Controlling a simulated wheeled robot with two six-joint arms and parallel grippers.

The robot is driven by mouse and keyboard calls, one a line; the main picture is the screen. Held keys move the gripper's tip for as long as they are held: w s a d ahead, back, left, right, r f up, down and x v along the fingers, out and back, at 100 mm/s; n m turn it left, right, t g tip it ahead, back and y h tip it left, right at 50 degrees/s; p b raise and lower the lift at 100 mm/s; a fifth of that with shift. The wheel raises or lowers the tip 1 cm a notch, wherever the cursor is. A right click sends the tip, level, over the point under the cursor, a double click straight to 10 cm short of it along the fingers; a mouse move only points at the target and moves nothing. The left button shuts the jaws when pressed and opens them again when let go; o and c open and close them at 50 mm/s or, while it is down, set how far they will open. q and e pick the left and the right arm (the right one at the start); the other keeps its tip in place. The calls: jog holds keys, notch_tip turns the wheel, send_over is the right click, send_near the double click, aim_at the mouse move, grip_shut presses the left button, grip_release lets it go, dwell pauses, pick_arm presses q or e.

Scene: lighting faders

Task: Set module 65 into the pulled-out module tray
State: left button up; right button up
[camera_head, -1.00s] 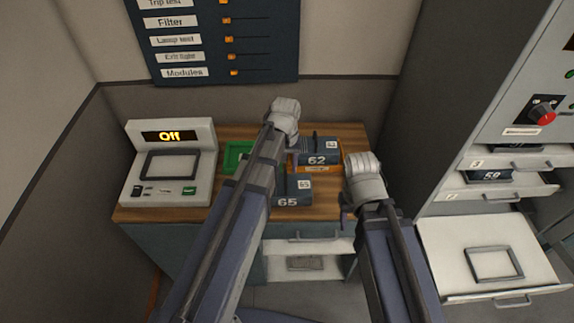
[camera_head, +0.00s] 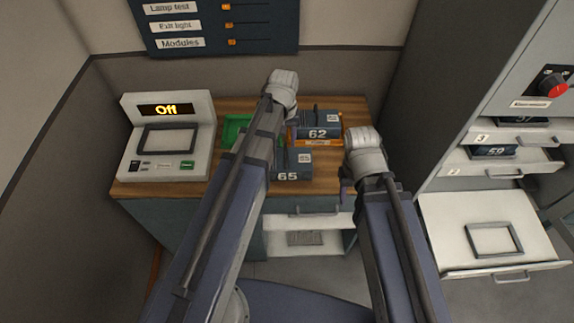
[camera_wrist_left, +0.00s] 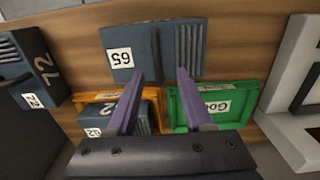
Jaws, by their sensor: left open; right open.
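Module 65 (camera_head: 293,158) is a dark blue block lying on the wooden counter, partly behind my left arm. In the left wrist view, module 65 (camera_wrist_left: 186,52) lies just beyond the fingertips, white label showing. My left gripper (camera_wrist_left: 160,74) is open and empty, its two purple fingers apart and pointing at the module's edge. In the head view its fingers are hidden by my arm. The pulled-out module tray (camera_head: 455,218) is the white drawer at the lower right, with an empty dark square frame (camera_head: 494,253). My right gripper (camera_head: 347,192) is open near the counter's right front edge, mostly hidden.
Module 62 (camera_head: 316,117) sits in an orange tray (camera_head: 298,142) behind module 65. A green tray (camera_head: 232,138) is beside it. A console (camera_head: 138,110) reading "Off" stands at the left. Another drawer holds module 59 (camera_head: 492,152). Module 72 (camera_wrist_left: 36,57) shows in the left wrist view.

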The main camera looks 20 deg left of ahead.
aim_at(285, 150)
pick_arm(q)
jog(key=f+b, duration=0.4)
jog(key=shift+s+d+f, duration=0.25)
jog(key=shift+s+f, duration=0.05)
jog(key=shift+f, duration=0.1)
jog(key=shift+r, duration=0.1)
grip_shut()
dwell(1.0)
